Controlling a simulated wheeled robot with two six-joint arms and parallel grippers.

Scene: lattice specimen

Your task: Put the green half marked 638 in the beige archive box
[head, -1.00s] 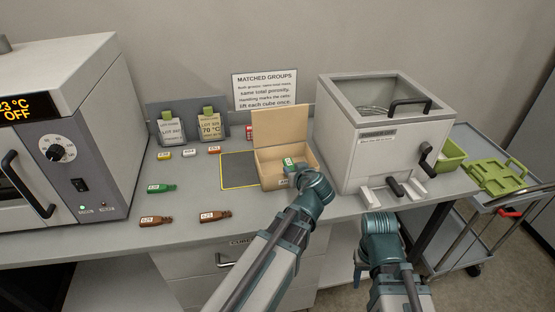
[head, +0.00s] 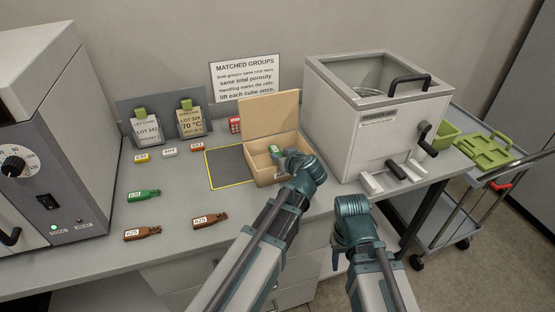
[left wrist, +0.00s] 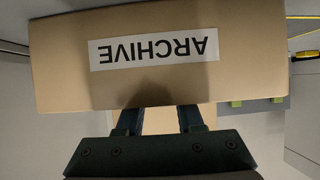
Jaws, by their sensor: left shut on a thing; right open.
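The beige archive box (head: 265,175) stands open on the bench, its lid raised at the back. My left gripper (head: 284,157) is at the box opening, shut on a green piece with a white label (head: 275,149); its number is too small to read. In the left wrist view the box front (left wrist: 75,85) shows ARCHIVE upside down, and my left fingers (left wrist: 160,120) reach past its edge; the held piece is hidden there. Another green labelled piece (head: 150,193) lies on the bench at left, its number unclear. My right gripper (head: 337,260) is open and empty at the bench front.
Two brown pieces (head: 142,233) (head: 210,220) lie near the front. Small yellow, white and red labelled pieces lie before the lot cards (head: 190,122). A grey yellow-edged mat (head: 222,172) adjoins the box. A grey machine (head: 375,120) stands right of it, an oven (head: 50,150) far left.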

